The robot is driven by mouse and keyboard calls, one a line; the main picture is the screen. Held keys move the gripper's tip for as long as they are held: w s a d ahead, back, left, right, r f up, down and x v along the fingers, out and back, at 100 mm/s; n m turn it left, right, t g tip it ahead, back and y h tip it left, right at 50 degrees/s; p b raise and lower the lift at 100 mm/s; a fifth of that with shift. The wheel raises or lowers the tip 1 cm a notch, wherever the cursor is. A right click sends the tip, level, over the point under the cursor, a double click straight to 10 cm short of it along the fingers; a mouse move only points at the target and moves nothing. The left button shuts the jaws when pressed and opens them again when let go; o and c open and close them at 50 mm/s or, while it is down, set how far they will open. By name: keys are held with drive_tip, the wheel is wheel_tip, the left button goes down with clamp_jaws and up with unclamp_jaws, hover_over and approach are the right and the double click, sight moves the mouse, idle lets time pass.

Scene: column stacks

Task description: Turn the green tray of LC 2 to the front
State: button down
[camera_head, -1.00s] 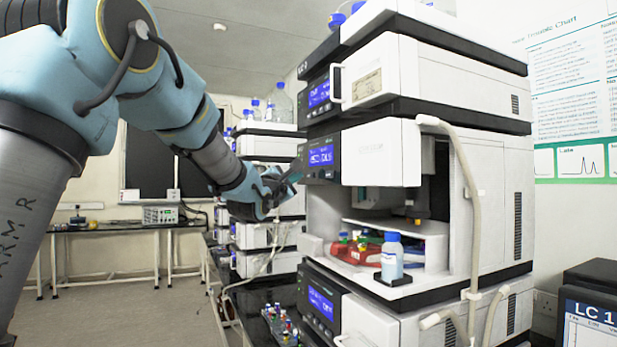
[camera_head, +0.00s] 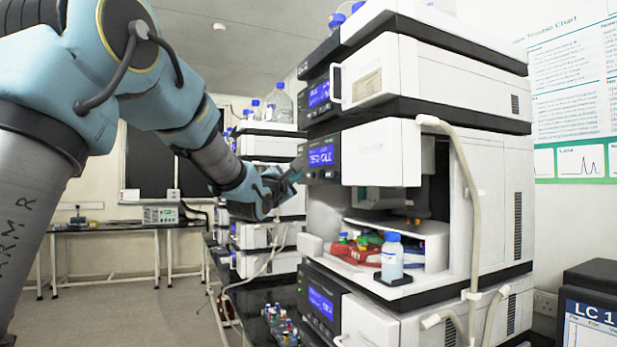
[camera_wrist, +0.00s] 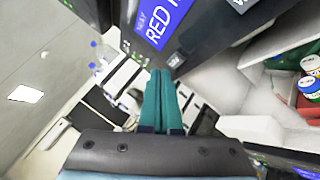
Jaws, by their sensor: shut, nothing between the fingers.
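The near instrument stack (camera_head: 387,150) has an open sampler bay at middle height. A red tray (camera_head: 352,258) with coloured-cap vials is at the bay's front; it shows at the right edge in the wrist view (camera_wrist: 309,103). A green surface (camera_wrist: 292,57), perhaps the green tray, lies behind it. My gripper (camera_head: 292,176) is shut and empty at the left edge of the module above the bay, beside its blue display (camera_head: 321,156). In the wrist view, the teal fingers (camera_wrist: 160,78) are close below the display (camera_wrist: 163,18), which starts "RED T". Contact with the panel cannot be told.
A white-labelled bottle with a blue cap (camera_head: 392,258) stands at the bay's front right. A pale hose (camera_head: 468,200) hangs down the stack's side. A monitor (camera_head: 592,318) reads "LC 1". Another stack (camera_head: 270,145) stands behind my gripper; open floor is at left.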

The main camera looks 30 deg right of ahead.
drive_tip(key=shift+d, duration=0.2)
drive_tip(key=shift+d, duration=0.25)
drive_tip(key=shift+s+d, duration=0.1)
drive_tip(key=shift+d, duration=0.3)
idle(0.8)
drive_tip(key=shift+a+b, duration=0.15)
drive_tip(key=shift+b, duration=0.2)
drive_tip(key=shift+a, duration=0.7)
drive_tip(key=shift+a, duration=0.1)
drive_tip(key=shift+w+a+b, duration=0.2)
drive_tip(key=shift+a+b, duration=0.05)
drive_tip(key=shift+a, duration=0.95)
drive_tip(key=shift+w+a+b, duration=0.15)
drive_tip(key=shift+a+b, duration=0.05)
drive_tip(key=shift+a, duration=0.95)
idle(2.8)
